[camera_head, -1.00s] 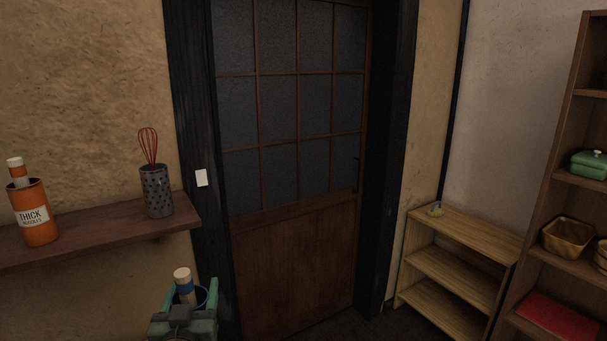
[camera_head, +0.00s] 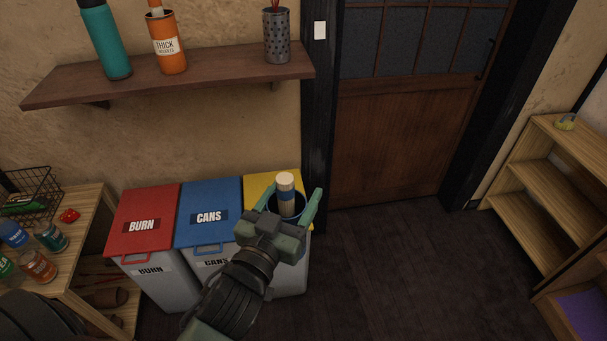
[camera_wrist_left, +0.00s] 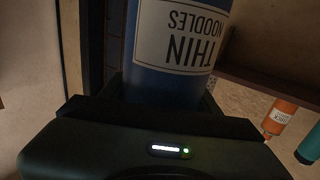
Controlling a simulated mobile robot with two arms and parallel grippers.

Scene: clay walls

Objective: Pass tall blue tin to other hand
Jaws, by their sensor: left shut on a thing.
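My left gripper (camera_head: 294,205) is shut on the tall blue tin (camera_head: 298,216) and holds it in the air in front of the bins in the head view. Mostly its rim shows there, with a pale stick-like thing (camera_head: 286,190) with a blue band standing in it. In the left wrist view the blue tin (camera_wrist_left: 165,84) stands between the fingers, its white label reading "THIN NOODLES" upside down. My right gripper is not in view.
Red, blue and yellow lidded bins (camera_head: 208,215) stand along the wall. A wall shelf (camera_head: 190,75) holds an orange tin (camera_head: 166,45), a teal bottle (camera_head: 106,40) and a holed grey holder (camera_head: 277,38). A cluttered table (camera_head: 75,232) is at left. The floor (camera_head: 390,265) at right is clear.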

